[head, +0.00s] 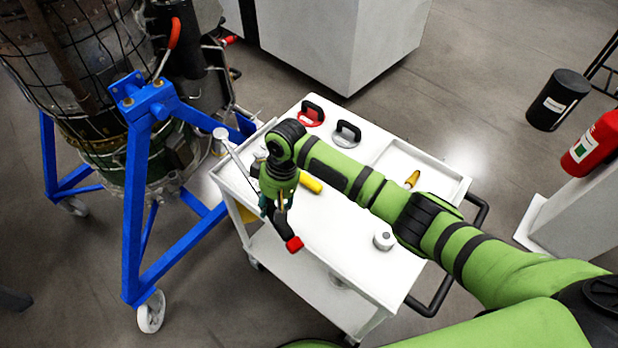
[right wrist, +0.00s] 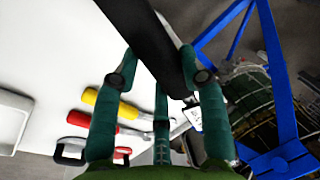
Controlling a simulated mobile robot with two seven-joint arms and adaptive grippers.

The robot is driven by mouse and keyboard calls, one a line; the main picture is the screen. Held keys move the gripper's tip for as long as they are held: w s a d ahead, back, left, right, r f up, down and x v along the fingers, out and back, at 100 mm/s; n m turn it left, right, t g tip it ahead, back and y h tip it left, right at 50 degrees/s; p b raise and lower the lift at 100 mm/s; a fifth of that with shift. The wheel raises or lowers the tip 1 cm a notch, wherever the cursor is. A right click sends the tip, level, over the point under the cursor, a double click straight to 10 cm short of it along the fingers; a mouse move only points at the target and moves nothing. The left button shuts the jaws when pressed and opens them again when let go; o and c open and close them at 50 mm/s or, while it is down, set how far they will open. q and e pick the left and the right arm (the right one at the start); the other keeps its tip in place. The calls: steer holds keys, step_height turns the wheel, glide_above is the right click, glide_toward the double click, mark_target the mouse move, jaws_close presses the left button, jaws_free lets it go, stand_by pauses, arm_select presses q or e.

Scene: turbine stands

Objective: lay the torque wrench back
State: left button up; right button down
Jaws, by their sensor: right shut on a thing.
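The torque wrench (head: 293,243) shows in the head view as a long tool with a silver shaft at the upper left and a red end at the lower right. Its dark grip also crosses the right wrist view (right wrist: 150,38). My right gripper (head: 277,207) is shut on it and holds it over the left side of the white cart (head: 350,275). The fingers (right wrist: 160,85) lie on both sides of the dark grip. The gripper hides part of the wrench. Its height above the cart top is hard to judge. My left gripper is not in view.
A red-handled tool (right wrist: 90,119) shows too. A blue turbine stand (head: 137,200) is close on the left.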

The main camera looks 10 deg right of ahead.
steer(key=w+d+r+n+h+p, duration=0.1)
steer(key=w+d+r+n+h, duration=0.15)
steer(key=d, duration=0.65)
steer(key=shift+t+y, duration=0.25)
steer(key=shift+t, duration=0.15)
steer(key=shift+s+f+b, duration=0.15)
steer(key=shift+f+b, duration=2.6)
steer(key=shift+f, duration=0.15)
steer(key=shift+a+f+b, duration=0.1)
steer(key=shift+f+b, duration=0.35)
steer(key=shift+f, duration=1.05)
steer(key=c, duration=0.6)
jaws_free()
steer(key=shift+s+f, duration=0.1)
steer(key=shift+s, duration=0.05)
